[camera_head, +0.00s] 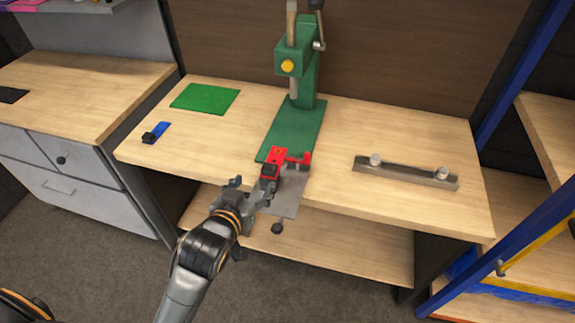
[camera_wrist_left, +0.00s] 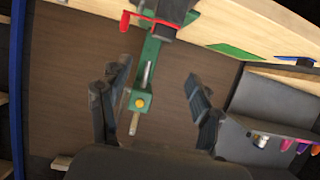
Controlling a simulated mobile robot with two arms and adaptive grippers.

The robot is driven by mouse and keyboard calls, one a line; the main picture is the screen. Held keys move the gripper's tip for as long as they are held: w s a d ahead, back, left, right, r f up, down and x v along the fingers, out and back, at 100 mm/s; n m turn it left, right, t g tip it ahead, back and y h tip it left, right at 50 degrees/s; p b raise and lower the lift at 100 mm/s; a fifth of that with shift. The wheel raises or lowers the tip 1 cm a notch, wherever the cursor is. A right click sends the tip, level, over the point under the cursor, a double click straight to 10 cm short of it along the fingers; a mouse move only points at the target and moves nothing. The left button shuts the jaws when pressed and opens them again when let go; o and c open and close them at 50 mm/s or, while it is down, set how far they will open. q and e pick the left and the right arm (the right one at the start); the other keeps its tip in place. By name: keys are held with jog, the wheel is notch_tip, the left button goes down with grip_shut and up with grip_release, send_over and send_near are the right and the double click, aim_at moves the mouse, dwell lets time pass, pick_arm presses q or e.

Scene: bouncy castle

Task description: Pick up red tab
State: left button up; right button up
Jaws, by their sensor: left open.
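The red tab (camera_head: 278,154) lies at the front of the green press base, with a black block (camera_head: 269,171) at its near end. A red bent piece (camera_head: 304,159) stands out to its right. In the left wrist view a red bent piece (camera_wrist_left: 127,20) shows at the top beside a dark block; the flat part of the tab is hard to make out there. My left gripper (camera_head: 256,188) is open, just in front of the black block at the table's front edge. Its two fingers show apart and empty in the left wrist view (camera_wrist_left: 158,72). My right gripper is not in view.
The green press (camera_head: 300,70) rises behind the tab. A blue tab with a black block (camera_head: 155,132) and a green sheet (camera_head: 205,97) lie left on the wooden table (camera_head: 210,140). A metal bar with two knobs (camera_head: 405,173) lies right. A blue-framed shelf (camera_head: 520,75) stands far right.

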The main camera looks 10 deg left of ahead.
aim_at(270, 165)
pick_arm(q)
jog(key=x, duration=0.7)
jog(key=shift+w+a+p, duration=0.1)
jog(key=shift+w+p, duration=0.3)
jog(key=shift+w, duration=0.05)
jog(key=shift+w+f, duration=0.4)
jog(key=shift+w, duration=0.15)
jog(key=shift+f+p+x, duration=0.2)
jog(key=shift+p+x, duration=0.1)
jog(key=shift+x, duration=0.85)
jog(key=shift+f+p+x, duration=0.2)
jog(key=shift+p+x, duration=0.05)
jog(key=shift+x, duration=0.9)
jog(key=shift+s, duration=0.15)
jog(key=shift+r, duration=0.1)
grip_shut()
